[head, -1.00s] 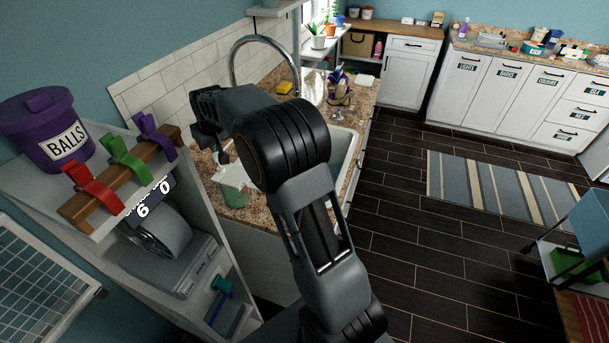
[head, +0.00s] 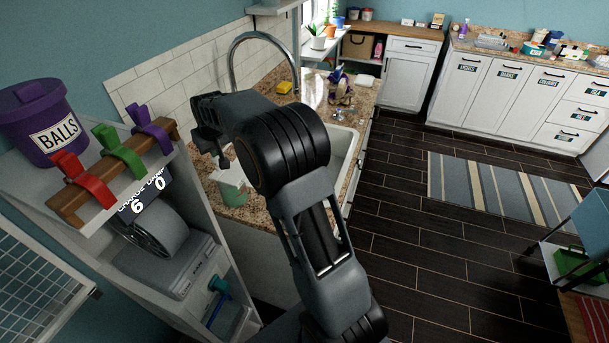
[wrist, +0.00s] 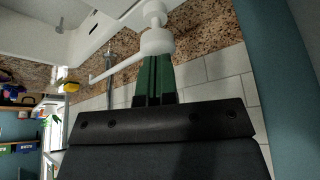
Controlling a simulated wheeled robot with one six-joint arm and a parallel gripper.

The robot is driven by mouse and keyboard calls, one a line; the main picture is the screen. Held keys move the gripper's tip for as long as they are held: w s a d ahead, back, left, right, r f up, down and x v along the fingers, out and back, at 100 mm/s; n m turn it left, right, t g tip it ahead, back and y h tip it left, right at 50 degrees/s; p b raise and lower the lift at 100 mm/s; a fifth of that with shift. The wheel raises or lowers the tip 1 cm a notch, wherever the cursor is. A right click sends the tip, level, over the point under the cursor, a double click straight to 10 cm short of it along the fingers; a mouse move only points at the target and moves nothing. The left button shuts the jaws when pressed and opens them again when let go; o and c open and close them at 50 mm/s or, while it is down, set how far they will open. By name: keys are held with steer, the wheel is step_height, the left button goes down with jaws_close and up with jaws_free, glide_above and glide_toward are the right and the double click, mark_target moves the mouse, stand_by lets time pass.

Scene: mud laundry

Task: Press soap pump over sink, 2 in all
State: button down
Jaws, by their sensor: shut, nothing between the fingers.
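The soap bottle (head: 233,194) is green and stands on the granite counter beside the sink. Its white pump head (wrist: 157,42) shows in the wrist view, with the thin spout pointing left and the white neck beyond. My gripper (head: 224,161) points down just above the pump in the head view. In the wrist view its green fingers (wrist: 154,78) are together and empty, with their tips at the pump head; I cannot tell whether they touch. My arm hides part of the white sink (head: 349,150). The bottle body is largely hidden in the wrist view.
The tall curved faucet (head: 262,38) rises behind my arm. A yellow sponge (head: 284,88) and a purple-and-tan item (head: 340,88) lie farther along the counter. A shelf unit (head: 190,205) with clips and a purple bucket (head: 42,122) stands close on the left.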

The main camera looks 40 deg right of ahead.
steer(key=shift+r+p, duration=1)
steer(key=shift+r, duration=0.45)
steer(key=shift+f, duration=0.25)
steer(key=shift+f+b, duration=1.2)
steer(key=shift+f, duration=0.2)
steer(key=shift+r, duration=0.1)
steer(key=shift+r+p, duration=1.05)
steer(key=shift+r, duration=0.5)
